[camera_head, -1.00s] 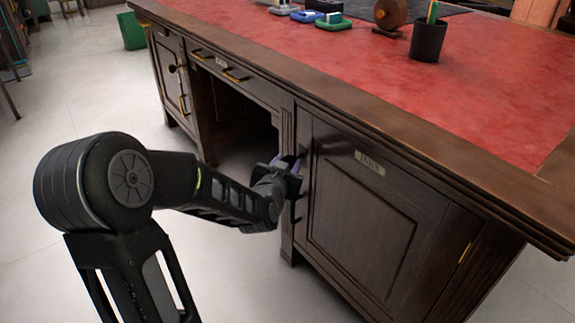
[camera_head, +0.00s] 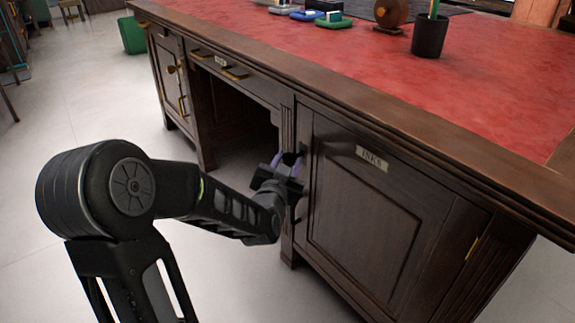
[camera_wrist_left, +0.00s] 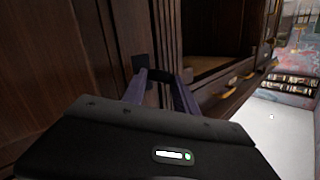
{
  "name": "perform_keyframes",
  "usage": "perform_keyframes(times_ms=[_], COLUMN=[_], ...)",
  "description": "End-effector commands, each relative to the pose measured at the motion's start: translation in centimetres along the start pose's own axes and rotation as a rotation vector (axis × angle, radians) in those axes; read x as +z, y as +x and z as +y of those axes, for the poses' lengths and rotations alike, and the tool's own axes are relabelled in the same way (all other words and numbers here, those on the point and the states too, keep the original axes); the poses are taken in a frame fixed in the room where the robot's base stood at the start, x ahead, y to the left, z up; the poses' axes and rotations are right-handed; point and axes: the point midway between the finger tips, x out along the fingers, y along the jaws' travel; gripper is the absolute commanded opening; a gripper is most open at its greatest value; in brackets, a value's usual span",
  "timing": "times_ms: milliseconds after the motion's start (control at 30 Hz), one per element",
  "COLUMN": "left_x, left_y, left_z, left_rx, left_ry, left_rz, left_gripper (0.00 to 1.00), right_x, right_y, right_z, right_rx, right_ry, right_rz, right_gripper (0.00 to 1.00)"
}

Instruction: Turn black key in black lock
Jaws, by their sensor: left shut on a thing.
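The black lock shows as a dark plate (camera_wrist_left: 140,63) on the edge of the cabinet door labelled INKS, in the left wrist view. My left gripper (camera_head: 289,163) is at that door's left edge, at the lock, with its purple-grey fingers pointing at the wood. It is shut on the black key (camera_head: 291,158), a small dark piece between the fingertips. The key also shows as a dark shape between the fingers in the left wrist view (camera_wrist_left: 159,76). How far it sits in the lock is hidden. My right gripper is out of view.
The INKS door (camera_head: 370,220) is closed, below the red leather desk top (camera_head: 340,75). An open kneehole (camera_head: 240,120) lies left of it. Another key (camera_head: 173,69) shows on the far left cabinet. A pencil cup (camera_head: 429,36) stands on top.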

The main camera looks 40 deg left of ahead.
Motion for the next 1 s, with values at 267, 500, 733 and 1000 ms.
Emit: perform_keyframes(times_ms=[267,500,733,1000], left_x=[-0.01,0.24,0.33,0.24], left_y=[-0.01,0.02,0.01,-0.01], left_z=[0.04,0.22,0.24,0.17], left_rx=[-0.014,-0.030,-0.082,-0.086], left_ry=[0.037,0.090,0.232,0.237], left_rz=[0.028,0.067,0.176,0.181], left_gripper=[0.00,0.00,0.00,0.40], right_x=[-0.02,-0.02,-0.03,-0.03], right_y=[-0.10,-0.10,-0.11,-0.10], right_z=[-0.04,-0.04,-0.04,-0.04], right_rx=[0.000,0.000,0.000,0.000], right_ry=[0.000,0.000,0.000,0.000], right_rz=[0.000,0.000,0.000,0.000], right_gripper=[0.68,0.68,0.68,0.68])
